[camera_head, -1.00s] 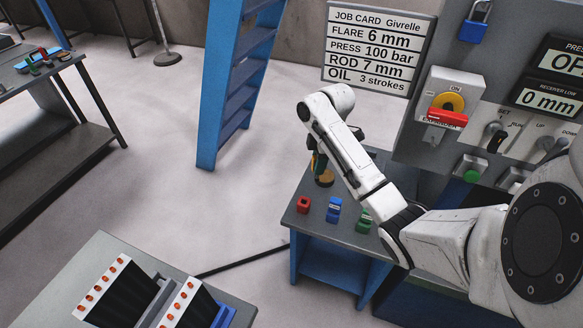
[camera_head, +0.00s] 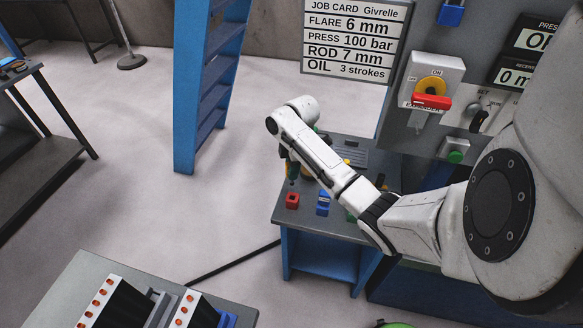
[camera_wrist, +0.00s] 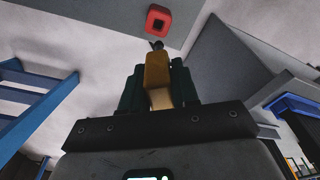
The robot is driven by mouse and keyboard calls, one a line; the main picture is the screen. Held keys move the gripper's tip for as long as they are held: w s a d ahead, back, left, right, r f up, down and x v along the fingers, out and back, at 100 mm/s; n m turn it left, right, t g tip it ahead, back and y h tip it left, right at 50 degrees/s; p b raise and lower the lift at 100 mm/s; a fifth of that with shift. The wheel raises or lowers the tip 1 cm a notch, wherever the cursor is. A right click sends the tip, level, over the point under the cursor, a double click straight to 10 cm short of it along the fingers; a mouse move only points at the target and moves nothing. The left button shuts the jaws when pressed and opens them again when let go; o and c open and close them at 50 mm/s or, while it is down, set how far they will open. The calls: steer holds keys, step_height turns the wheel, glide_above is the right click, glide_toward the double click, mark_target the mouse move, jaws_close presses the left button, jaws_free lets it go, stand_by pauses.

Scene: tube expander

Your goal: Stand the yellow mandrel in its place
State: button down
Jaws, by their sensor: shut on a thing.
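My gripper (camera_wrist: 157,82) is shut on the yellow mandrel (camera_wrist: 158,70), with its dark green fingers on either side of it. In the wrist view the mandrel's narrow dark tip points at the red block (camera_wrist: 157,21), which has a dark square hole. The tip appears just beside the block's near edge; I cannot tell the gap in depth. In the head view my gripper (camera_head: 293,171) is above the red block (camera_head: 292,201) at the bench's left front corner, and my arm mostly hides the mandrel.
A blue block (camera_head: 323,203) and a partly hidden green block (camera_head: 350,216) stand right of the red one on the small bench (camera_head: 330,232). A control panel with a red-handled switch (camera_head: 431,101) rises at the right. A blue ladder (camera_head: 187,110) stands to the left.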

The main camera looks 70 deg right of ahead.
mark_target(293, 184)
steer(key=shift+r, duration=0.1)
steer(key=shift+s+f+b, duration=0.1)
steer(key=shift+f+b, duration=1.55)
steer(key=shift+f, duration=1.3)
steer(key=shift+f, duration=2.5)
steer(key=c, duration=0.8)
jaws_free()
steer(key=shift+o, duration=0.5)
steer(key=o, duration=0.7)
